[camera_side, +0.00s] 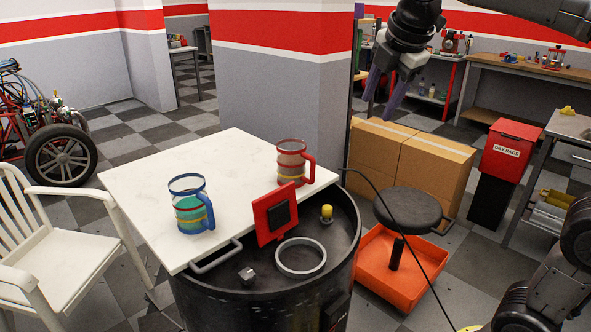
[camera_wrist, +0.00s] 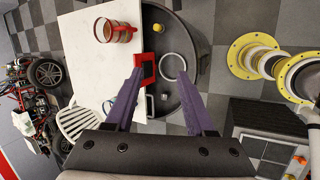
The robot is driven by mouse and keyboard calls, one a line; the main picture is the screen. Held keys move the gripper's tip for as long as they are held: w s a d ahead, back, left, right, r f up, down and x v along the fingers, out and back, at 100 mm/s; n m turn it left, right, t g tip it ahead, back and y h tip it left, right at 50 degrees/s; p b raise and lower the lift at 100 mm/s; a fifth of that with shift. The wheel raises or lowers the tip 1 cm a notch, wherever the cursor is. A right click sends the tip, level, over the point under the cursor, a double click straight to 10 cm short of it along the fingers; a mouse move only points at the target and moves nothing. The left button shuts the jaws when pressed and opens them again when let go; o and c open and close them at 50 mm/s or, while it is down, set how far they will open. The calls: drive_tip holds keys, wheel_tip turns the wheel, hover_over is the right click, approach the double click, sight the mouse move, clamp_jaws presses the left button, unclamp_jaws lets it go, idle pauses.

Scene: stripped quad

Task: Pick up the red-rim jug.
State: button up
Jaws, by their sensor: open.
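The red-rim jug (camera_side: 291,163) stands upright at the right end of the white tabletop in the side view, with its red handle to the right. It shows at the upper left of the wrist view (camera_wrist: 104,30), apart from my gripper. My gripper (camera_side: 381,97) has purple fingers and hangs in the air above and to the right of the jug in the side view. In the wrist view my gripper (camera_wrist: 163,80) is open, with nothing between its fingers. A blue-rim jug (camera_side: 190,212) stands upright nearer the left of the tabletop.
The white tabletop (camera_side: 225,160) lies beside a black drum (camera_side: 250,305). On the drum are a red square frame (camera_side: 264,226), a pale ring (camera_side: 300,272) and a yellow-topped knob (camera_side: 326,212). A white chair (camera_side: 60,240) stands left. A black stool (camera_side: 408,208) stands right.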

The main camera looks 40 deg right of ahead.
drive_tip(key=w+d+n+g, duration=0.1)
drive_tip(key=w+d+n, duration=0.15)
drive_tip(key=w, duration=0.75)
drive_tip(key=n+g+h, duration=0.2)
hover_over(312, 165)
drive_tip(key=s+a, duration=0.2)
drive_tip(key=a, duration=0.3)
wheel_tip(312, 165, down, 13)
drive_tip(key=shift+g+y, duration=0.3)
drive_tip(key=x, duration=0.7)
drive_tip(key=a+x, duration=0.1)
drive_tip(key=x, duration=0.3)
drive_tip(key=shift+w+d+f, duration=0.1)
drive_tip(key=shift+w+f, duration=0.2)
drive_tip(key=shift+w, duration=0.1)
drive_tip(key=shift+x, duration=3.05)
drive_tip(key=shift+d, duration=0.2)
drive_tip(key=c, duration=0.9)
clamp_jaws()
drive_tip(key=shift+r, duration=0.15)
